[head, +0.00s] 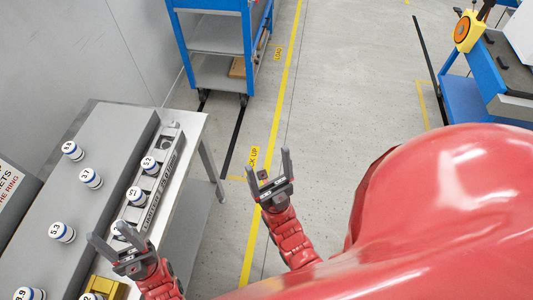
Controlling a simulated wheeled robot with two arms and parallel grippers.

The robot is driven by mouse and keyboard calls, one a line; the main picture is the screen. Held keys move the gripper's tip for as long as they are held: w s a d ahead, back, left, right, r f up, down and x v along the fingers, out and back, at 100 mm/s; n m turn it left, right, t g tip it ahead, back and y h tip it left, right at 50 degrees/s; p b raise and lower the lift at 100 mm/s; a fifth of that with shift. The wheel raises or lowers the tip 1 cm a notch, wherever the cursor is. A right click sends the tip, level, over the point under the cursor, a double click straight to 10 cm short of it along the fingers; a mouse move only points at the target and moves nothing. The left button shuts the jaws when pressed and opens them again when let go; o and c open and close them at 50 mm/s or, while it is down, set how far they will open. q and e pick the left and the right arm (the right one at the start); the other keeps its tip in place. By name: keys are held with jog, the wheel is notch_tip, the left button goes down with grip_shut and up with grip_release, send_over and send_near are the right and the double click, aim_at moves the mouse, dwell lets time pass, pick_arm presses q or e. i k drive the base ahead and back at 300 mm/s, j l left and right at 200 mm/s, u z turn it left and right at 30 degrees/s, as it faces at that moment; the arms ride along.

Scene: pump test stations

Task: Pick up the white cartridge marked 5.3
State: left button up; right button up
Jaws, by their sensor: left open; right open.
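The white cartridge marked 5.3 (62,232) stands upright on the grey bench top at the left of the head view, with a blue ring round its cap. My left gripper (106,231) is open and empty, to the right of that cartridge in the picture and apart from it. My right gripper (268,162) is open and empty, out over the floor to the right of the bench.
Other white cartridges stand on the bench (115,125), one of them at the back (72,150) and one nearer (91,178). A yellow fixture (112,288) is at the bottom. A blue cart (215,45) stands beyond; the floor between is clear.

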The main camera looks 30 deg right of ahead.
aim_at(59, 231)
jog(key=u, duration=1.15)
